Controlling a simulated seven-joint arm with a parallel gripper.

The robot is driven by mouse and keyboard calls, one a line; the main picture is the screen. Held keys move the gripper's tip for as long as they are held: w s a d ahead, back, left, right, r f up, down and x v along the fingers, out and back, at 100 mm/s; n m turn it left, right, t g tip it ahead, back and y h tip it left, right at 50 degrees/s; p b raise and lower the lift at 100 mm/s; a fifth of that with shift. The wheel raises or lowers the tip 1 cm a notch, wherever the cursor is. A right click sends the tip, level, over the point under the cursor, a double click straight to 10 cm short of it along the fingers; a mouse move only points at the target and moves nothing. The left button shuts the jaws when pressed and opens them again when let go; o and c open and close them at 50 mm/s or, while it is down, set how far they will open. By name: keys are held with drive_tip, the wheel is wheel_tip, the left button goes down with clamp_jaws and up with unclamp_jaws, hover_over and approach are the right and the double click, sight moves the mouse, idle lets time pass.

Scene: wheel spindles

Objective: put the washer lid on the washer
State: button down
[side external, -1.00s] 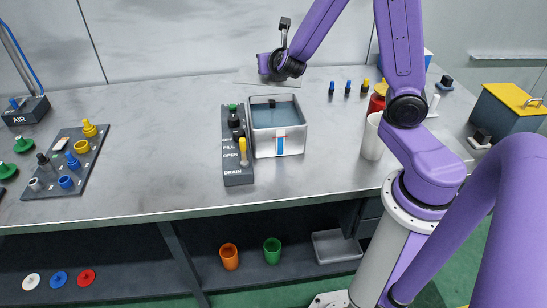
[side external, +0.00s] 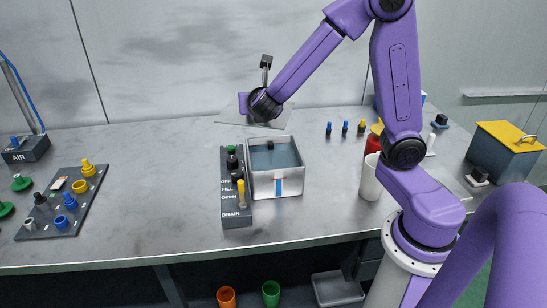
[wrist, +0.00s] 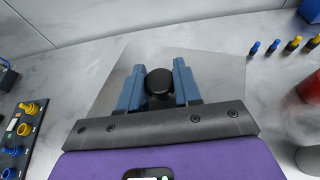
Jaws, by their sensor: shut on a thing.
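The washer (side external: 275,186) is an open, square, pale-walled tank of water with a blue-and-red mark on its front, standing mid-table. It does not show in the wrist view. The washer lid (side external: 229,117) is a thin, see-through flat plate behind the washer, partly hidden by my wrist. The wrist view shows the lid (wrist: 215,72) below my gripper (wrist: 157,76), whose blue fingers are shut on its round black knob (wrist: 166,82). In the side view my fingers are hidden. I cannot tell how far the lid is above the table.
A valve panel (side external: 236,213) stands against the washer's left side. Several small blue and yellow pegs (side external: 345,128), a red container (side external: 372,145) and a white cup (side external: 370,178) stand to the right. A fittings board (side external: 60,205) lies far left. The table left of the valve panel is clear.

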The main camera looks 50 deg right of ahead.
drive_tip(key=d+m+g+h, duration=0.2)
drive_tip(key=d+m+g, duration=0.1)
drive_tip(key=d+m+g+h, duration=0.1)
drive_tip(key=shift+s+d+r+m+g, duration=0.15)
drive_tip(key=shift+d+r+m+g, duration=0.15)
drive_tip(key=shift+m, duration=0.1)
drive_tip(key=s+d+m+g, duration=0.1)
drive_tip(key=g, duration=0.1)
drive_tip(key=s+d+f+m+g, duration=0.1)
drive_tip(key=m+g, duration=0.1)
drive_tip(key=s+d+m+g+h, duration=0.1)
drive_tip(key=m+g, duration=0.1)
drive_tip(key=shift+d+f, duration=0.15)
drive_tip(key=shift+d, duration=0.25)
drive_tip(key=s+f+m+g+y, duration=0.3)
drive_tip(key=s+m+g+y, duration=0.3)
drive_tip(key=s+m+y, duration=0.3)
drive_tip(key=s+f+m+g+y, duration=0.2)
drive_tip(key=s+m+g+y, duration=0.5)
drive_tip(key=m, duration=0.5)
drive_tip(key=s+a+r+m+t+y, duration=0.1)
drive_tip(key=a+r+m+t+y, duration=0.1)
drive_tip(key=a+m+t+y, duration=0.8)
drive_tip(key=w+d+r+m+t, duration=0.2)
drive_tip(key=w+m+t, duration=0.3)
drive_tip(key=m+t, duration=0.4)
drive_tip(key=shift+w+d+r, duration=0.35)
drive_tip(key=shift+r, duration=0.2)
